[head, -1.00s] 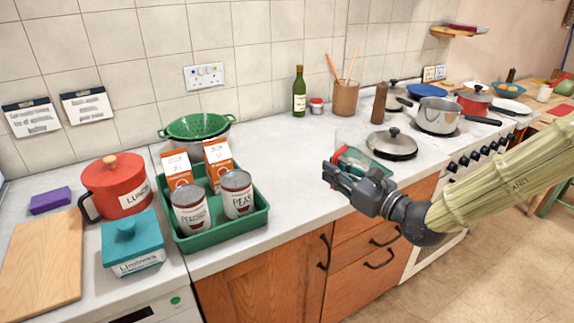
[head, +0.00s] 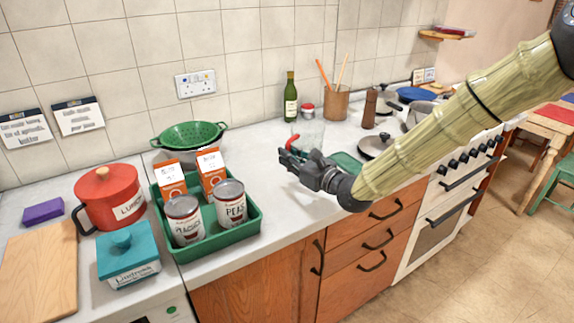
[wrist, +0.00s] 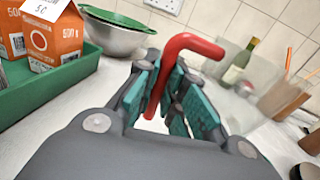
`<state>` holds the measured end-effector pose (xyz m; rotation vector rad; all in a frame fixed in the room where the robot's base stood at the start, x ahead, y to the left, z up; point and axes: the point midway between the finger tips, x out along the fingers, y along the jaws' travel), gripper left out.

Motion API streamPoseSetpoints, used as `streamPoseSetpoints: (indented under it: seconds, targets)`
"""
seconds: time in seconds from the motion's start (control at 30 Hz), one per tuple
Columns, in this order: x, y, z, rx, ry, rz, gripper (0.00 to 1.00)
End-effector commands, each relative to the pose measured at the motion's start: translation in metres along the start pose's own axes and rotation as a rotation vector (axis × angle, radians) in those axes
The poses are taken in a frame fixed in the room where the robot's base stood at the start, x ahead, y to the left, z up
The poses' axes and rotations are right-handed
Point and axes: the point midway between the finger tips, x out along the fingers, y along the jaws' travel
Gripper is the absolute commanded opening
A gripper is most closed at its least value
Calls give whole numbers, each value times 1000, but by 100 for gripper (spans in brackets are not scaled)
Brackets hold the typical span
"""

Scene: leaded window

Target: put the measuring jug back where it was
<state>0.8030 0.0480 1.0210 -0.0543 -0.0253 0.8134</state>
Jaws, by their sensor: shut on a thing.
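The measuring jug (head: 311,133) is clear, with a red handle (head: 292,143). In the head view it shows just beyond my gripper (head: 287,158), over the counter between the green tray and the hob. My gripper is shut on the red handle. In the wrist view the handle (wrist: 174,62) stands between the fingers of my gripper (wrist: 165,95). The clear body is hard to make out there. I cannot tell whether the jug's base touches the counter.
A green tray (head: 245,238) with cans and cartons is left of my gripper, with a green colander (head: 188,135) behind. A green flat thing (head: 345,161) lies right, partly behind my arm, near a lidded pan (head: 375,147). A bottle (head: 290,98) stands by the wall.

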Motion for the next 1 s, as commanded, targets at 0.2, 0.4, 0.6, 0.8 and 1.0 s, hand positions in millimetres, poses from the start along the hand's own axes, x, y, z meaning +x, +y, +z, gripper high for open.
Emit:
streamPoseSetpoints:
  seconds: [0.2,0.4,0.6,0.8,1.0]
  targets:
    - [10,-1,-4,0,1,0,0]
    - [10,1,-29,0,0,1,0]
    - [9,1,-35,-1,-2,0,0]
    - [9,1,-37,0,-2,0,0]
    - [9,1,-38,0,0,1,33]
